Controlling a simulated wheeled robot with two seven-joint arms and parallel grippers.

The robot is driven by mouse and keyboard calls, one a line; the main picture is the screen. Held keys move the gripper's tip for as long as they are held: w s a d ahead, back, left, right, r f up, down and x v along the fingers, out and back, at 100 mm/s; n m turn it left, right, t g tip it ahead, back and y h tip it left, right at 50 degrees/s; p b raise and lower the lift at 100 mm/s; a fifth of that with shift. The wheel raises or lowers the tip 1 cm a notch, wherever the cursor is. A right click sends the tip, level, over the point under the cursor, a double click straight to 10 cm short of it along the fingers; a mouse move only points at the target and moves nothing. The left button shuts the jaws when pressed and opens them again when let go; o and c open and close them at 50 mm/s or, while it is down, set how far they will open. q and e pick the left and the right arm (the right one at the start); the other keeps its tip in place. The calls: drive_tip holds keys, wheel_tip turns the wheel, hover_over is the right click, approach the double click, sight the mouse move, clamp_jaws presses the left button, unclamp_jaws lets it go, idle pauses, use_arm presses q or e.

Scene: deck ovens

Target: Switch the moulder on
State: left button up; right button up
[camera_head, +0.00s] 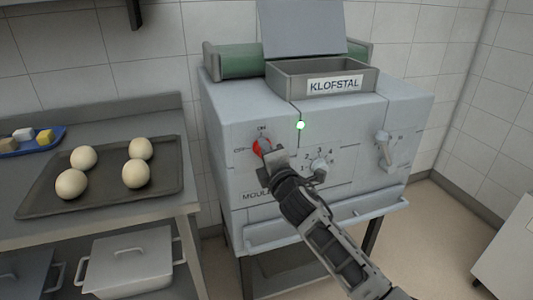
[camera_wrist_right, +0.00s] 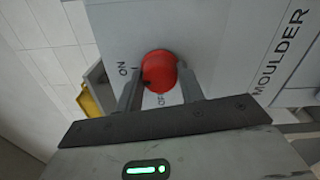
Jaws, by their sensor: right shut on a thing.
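The moulder (camera_head: 330,130) is a pale grey machine marked KLOFSTAL, standing against the tiled wall. Its red knob (camera_head: 261,147) is on the left of the front face, with ON above it and OFF to its left. The lamp (camera_head: 300,125) near the top of the face glows green. My right gripper (camera_head: 269,154) is at the knob. In the right wrist view its two fingers stand on either side of the red knob (camera_wrist_right: 159,70), shut on it. The knob's pointer is too hidden to read clearly. My left gripper is not in view.
A numbered grey dial (camera_head: 319,167) sits right of the red knob, and a grey lever switch (camera_head: 385,150) further right. On the left, a steel table holds a dark tray (camera_head: 110,198) with several dough balls and a blue tray (camera_head: 52,140). A lidded box (camera_head: 130,262) is below.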

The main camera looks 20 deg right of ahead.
drive_tip(key=shift+m, duration=1.1)
drive_tip(key=o, duration=1)
drive_tip(key=s, duration=1.6)
drive_tip(key=shift+d+b, duration=0.25)
drive_tip(key=shift+b, duration=0.2)
